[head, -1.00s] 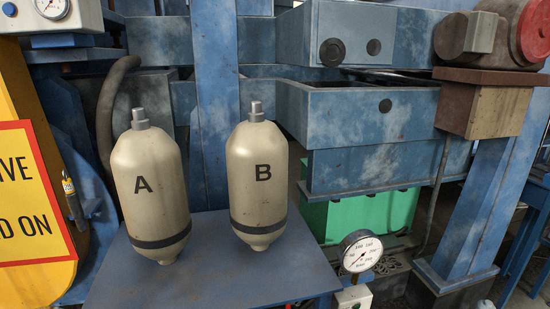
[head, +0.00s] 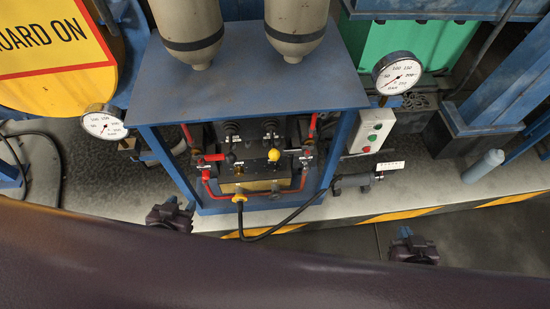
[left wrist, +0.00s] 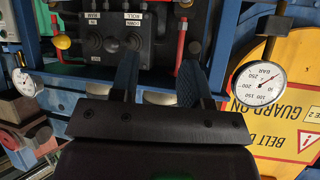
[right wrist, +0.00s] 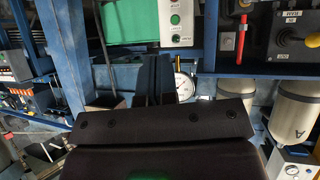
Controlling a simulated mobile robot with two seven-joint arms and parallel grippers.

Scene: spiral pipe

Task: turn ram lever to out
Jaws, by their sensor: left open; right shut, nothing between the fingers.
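A black control panel (head: 252,172) with small levers and knobs sits in the blue frame below the two cylinders in the head view. The panel (left wrist: 113,53) also shows at the top of the left wrist view, with small dark levers (left wrist: 112,45) under labels. My right gripper (head: 413,247) is to the right, shut and empty (right wrist: 153,76).
Red pipes and red-handled valves (head: 210,158) flank the panel, with a yellow ball knob (head: 274,155). A black cable (head: 292,222) hangs in front. A pushbutton box (head: 371,131) and a gauge (head: 397,73) stand right of the frame; another gauge (head: 104,122) stands left.

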